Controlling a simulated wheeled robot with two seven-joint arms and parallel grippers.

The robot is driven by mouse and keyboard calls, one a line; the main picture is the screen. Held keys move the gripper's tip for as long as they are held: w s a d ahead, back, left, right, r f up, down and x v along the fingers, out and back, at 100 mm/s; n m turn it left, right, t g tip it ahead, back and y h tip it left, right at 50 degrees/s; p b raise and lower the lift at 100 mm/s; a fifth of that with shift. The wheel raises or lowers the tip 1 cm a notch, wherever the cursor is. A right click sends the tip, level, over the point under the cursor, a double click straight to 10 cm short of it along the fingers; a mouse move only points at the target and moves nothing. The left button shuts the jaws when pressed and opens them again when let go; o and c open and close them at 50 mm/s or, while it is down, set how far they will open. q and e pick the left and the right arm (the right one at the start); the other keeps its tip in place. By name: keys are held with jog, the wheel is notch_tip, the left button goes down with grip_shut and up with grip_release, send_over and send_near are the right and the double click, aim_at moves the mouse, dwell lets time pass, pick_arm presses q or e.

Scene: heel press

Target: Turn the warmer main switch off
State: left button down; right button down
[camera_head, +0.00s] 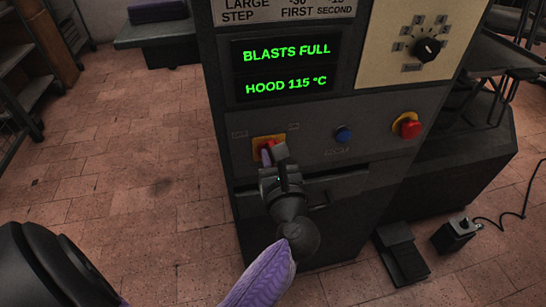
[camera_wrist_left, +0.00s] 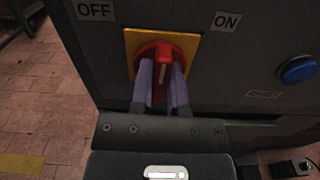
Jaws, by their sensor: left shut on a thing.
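The main switch is a red rotary knob (camera_wrist_left: 163,58) on a yellow plate (camera_wrist_left: 192,43), with an OFF label (camera_wrist_left: 96,10) to its upper left and an ON label (camera_wrist_left: 226,21) to its upper right. The knob's raised grip looks roughly upright in the left wrist view. My left gripper (camera_wrist_left: 163,82) is shut on the knob, its two purple fingers on either side of the grip. In the head view the left gripper (camera_head: 267,156) covers much of the red knob and the yellow plate (camera_head: 257,142). My right gripper is not in view.
To the right on the panel are a blue button (camera_head: 343,134) and a red emergency button (camera_head: 408,126). Above them a display (camera_head: 287,69) reads "BLASTS FULL" and "HOOD 115 °C". A black dial (camera_head: 427,48) is at upper right. A pedal (camera_head: 401,253) lies on the floor.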

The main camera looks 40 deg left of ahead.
pick_arm(q)
jog(key=shift+n, duration=0.3)
jog(key=c, duration=0.7)
grip_release()
jog(key=shift+o, duration=0.4)
